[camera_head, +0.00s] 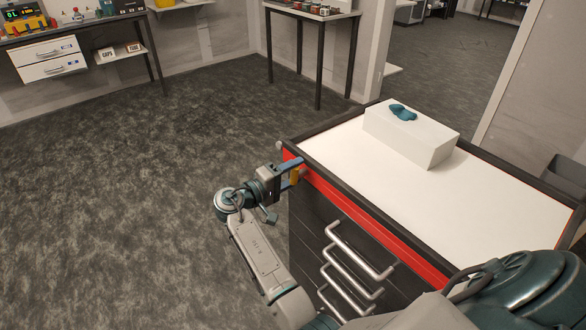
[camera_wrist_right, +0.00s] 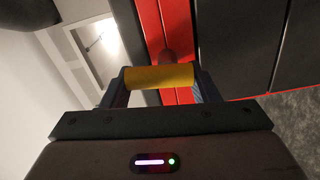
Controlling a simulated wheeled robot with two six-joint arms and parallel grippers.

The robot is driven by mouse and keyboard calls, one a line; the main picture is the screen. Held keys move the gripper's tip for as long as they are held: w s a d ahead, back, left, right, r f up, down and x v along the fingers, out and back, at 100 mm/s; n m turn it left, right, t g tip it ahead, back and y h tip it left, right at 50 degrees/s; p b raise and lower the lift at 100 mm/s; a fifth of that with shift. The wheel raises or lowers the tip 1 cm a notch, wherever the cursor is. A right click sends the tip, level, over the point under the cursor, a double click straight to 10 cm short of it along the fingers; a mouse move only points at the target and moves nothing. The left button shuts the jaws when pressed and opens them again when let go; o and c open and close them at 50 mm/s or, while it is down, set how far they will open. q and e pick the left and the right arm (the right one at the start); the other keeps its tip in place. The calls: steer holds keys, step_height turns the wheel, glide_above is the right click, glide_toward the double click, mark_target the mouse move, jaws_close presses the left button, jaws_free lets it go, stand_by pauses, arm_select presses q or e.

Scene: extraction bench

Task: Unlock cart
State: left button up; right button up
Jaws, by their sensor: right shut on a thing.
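The cart is a dark drawer cabinet with a black rim (camera_head: 325,127), a red band under the top and several silver bar handles (camera_head: 360,255) on its front. My right gripper (camera_head: 293,168) is at the cart's near left corner, with its blue fingers shut on a yellow handle (camera_head: 295,177). In the right wrist view the yellow handle (camera_wrist_right: 158,77) lies crosswise between the two fingers, in front of the cart's red band (camera_wrist_right: 151,35). A dark round part shows behind the handle; how they join is unclear. My left gripper is not in view.
A white box (camera_head: 405,144) with a teal item (camera_head: 403,112) on it stands on the cart's white top. A side table (camera_head: 317,14) and a bench with drawers (camera_head: 52,64) stand behind. The carpet (camera_head: 130,170) left of the cart is clear.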

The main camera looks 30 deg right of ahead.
steer(key=shift+r+n, duration=0.15)
steer(key=shift+n, duration=0.15)
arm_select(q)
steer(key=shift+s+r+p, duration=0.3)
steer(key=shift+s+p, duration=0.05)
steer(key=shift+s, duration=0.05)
arm_select(e)
steer(key=shift+n, duration=0.3)
steer(key=shift+w+n, duration=0.1)
steer(key=shift+n, duration=0.2)
steer(key=o, duration=1)
steer(key=shift+f, duration=0.2)
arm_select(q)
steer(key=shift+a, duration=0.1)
